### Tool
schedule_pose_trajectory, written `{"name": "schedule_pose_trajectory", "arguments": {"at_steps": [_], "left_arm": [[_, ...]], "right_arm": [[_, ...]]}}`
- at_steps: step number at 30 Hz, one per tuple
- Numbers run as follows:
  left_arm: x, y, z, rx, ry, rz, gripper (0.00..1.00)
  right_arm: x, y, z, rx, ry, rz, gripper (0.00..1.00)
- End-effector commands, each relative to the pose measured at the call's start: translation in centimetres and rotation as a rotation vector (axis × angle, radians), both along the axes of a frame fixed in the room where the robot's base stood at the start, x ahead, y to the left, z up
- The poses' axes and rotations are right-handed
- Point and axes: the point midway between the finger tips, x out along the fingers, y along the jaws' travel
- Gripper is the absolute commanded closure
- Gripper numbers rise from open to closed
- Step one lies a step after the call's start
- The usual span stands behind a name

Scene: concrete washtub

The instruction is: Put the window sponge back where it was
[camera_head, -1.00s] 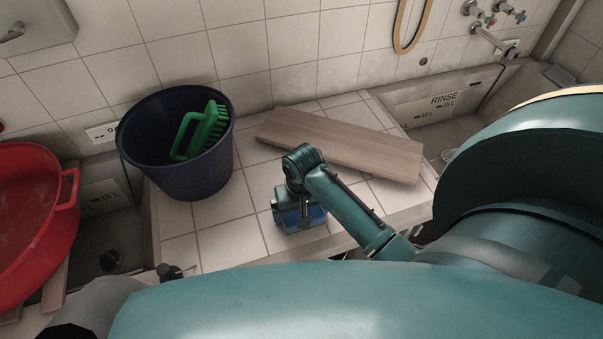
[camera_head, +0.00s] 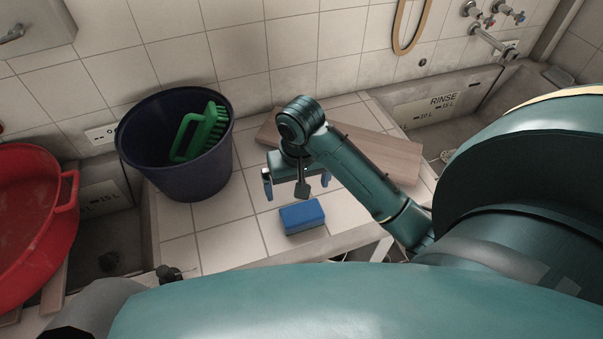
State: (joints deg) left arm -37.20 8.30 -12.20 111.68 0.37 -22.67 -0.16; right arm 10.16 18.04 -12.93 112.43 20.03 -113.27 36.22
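The blue block-shaped sponge (camera_head: 302,216) lies flat on the white tiled ledge (camera_head: 225,240), near its front edge. My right gripper (camera_head: 297,186) is above and just behind the sponge, with its two blue-tipped fingers spread wide apart. Nothing is between the fingers, and the sponge is clear of them. My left gripper does not show in this view.
A dark blue bucket (camera_head: 190,180) holding a green brush (camera_head: 202,132) stands left of the gripper. A wooden board (camera_head: 385,155) lies behind my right arm. A red tub (camera_head: 25,225) is at far left; a sink marked RINSE (camera_head: 435,108) is at right.

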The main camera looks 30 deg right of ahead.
Motion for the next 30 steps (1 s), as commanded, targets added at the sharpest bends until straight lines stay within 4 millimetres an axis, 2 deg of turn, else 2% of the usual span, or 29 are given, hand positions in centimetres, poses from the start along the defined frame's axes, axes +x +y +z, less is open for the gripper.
{"name": "schedule_pose_trajectory", "arguments": {"at_steps": [7, 30], "left_arm": [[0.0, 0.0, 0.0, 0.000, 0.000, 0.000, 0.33], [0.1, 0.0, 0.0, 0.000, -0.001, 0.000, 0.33]], "right_arm": [[-0.4, -0.2, 0.8, -0.005, 0.014, -0.003, 0.00], [-1.0, -0.3, 0.8, -0.002, 0.036, -0.015, 0.00]]}}
